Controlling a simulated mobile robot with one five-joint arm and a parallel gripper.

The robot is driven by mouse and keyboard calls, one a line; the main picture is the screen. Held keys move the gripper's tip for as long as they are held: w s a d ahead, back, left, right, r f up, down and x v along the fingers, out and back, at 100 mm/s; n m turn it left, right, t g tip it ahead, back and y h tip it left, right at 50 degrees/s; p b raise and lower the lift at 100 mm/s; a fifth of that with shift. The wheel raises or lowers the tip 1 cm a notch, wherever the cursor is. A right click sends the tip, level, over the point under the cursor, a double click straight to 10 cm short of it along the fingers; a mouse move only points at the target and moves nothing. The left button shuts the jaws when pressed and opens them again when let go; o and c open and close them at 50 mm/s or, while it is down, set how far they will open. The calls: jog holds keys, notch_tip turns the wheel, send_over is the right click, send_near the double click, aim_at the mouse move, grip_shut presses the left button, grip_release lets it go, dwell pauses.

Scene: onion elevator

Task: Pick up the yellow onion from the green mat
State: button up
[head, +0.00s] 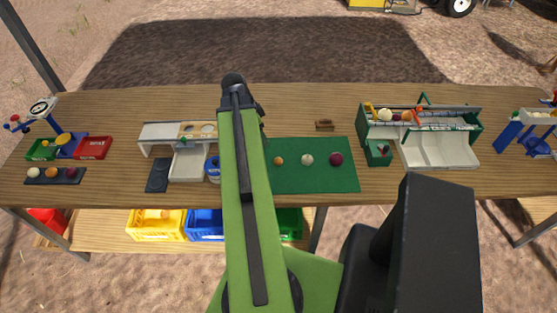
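The green mat (320,181) lies on the wooden table near the middle of the head view. Three onions sit on it in a row. The yellow onion (278,160) is on the left, close to the right side of my green arm. A white onion (307,159) is in the middle and a dark red onion (336,160) is on the right. The mat's left part is hidden behind my arm. My arm reaches up across the picture, but my gripper's fingers do not show.
A grey-white device (187,164) stands left of my arm. A green-and-white machine (440,155) stands to the right. A small brown block (324,125) lies behind the mat. A red-blue-green device (70,146) is far left. Yellow (155,226) and blue (205,225) crates sit below the tabletop.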

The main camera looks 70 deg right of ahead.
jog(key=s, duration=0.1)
jog(key=b, duration=1.2)
send_over(277, 159)
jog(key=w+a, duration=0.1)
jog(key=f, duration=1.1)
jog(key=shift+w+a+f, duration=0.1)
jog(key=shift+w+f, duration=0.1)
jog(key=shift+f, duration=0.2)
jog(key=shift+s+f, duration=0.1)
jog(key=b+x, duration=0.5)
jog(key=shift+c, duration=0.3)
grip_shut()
